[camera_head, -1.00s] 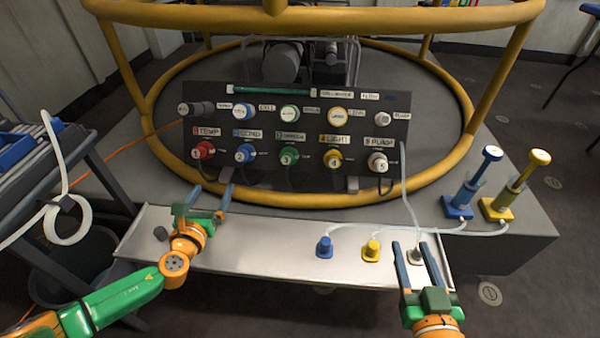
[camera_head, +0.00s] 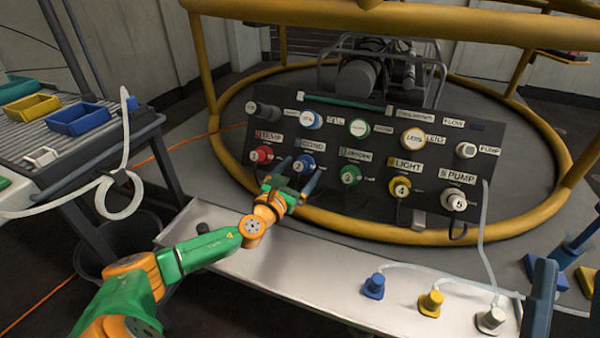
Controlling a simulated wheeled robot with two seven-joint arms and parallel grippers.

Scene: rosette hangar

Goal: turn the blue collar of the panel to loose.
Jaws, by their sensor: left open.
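The dark panel (camera_head: 330,189) is tilted, with a row of numbered coloured collars. The blue collar (camera_head: 305,161), numbered 2, sits in its lower row between red and green. My left gripper (camera_head: 299,174) is open at the panel's front. Its two dark fingers point at the blue collar, one to each side in the picture, and I cannot tell whether they touch it. The collar's lower edge is close to the fingers.
A yellow ring rail (camera_head: 390,235) curves around the panel. A pale shelf (camera_head: 270,262) in front holds blue, yellow and white plugs (camera_head: 431,302) at its right. A rack with blue and yellow bins (camera_head: 78,118) stands at left.

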